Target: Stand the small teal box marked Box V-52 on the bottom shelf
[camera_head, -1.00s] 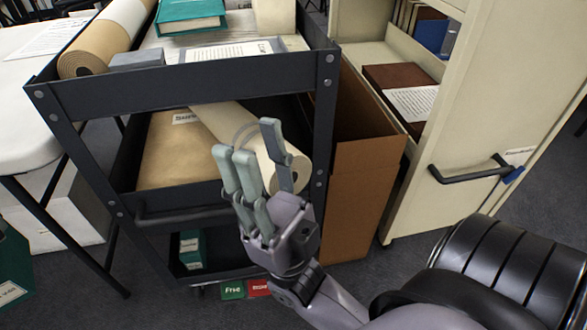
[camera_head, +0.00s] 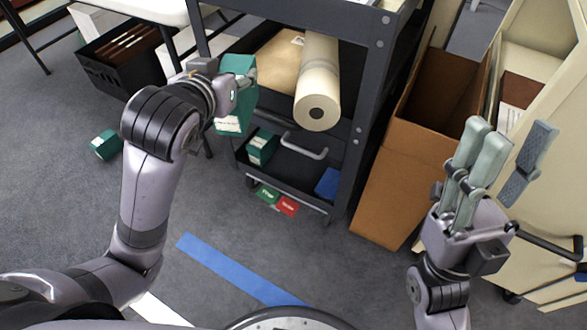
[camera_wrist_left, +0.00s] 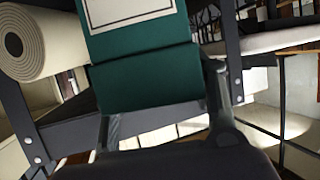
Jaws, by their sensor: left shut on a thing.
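My left gripper (camera_head: 236,86) is shut on a teal box (camera_head: 233,108) with a white label, held above the floor just left of the dark cart. In the left wrist view the teal box (camera_wrist_left: 150,78) sits between the fingers (camera_wrist_left: 165,105); its label text is not readable. The cart's bottom shelf (camera_head: 290,174) is below and to the right of the held box. A small teal box (camera_head: 262,147) stands at that shelf's left end and a blue thing (camera_head: 327,183) at its right. My right gripper (camera_head: 510,140) is open and empty, right of the cart.
A rolled tan sheet (camera_head: 318,85) lies on the cart's middle shelf, above a handle (camera_head: 305,147). A tall brown carton (camera_head: 410,150) stands right of the cart. Another teal box (camera_head: 105,144) lies on the floor at left.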

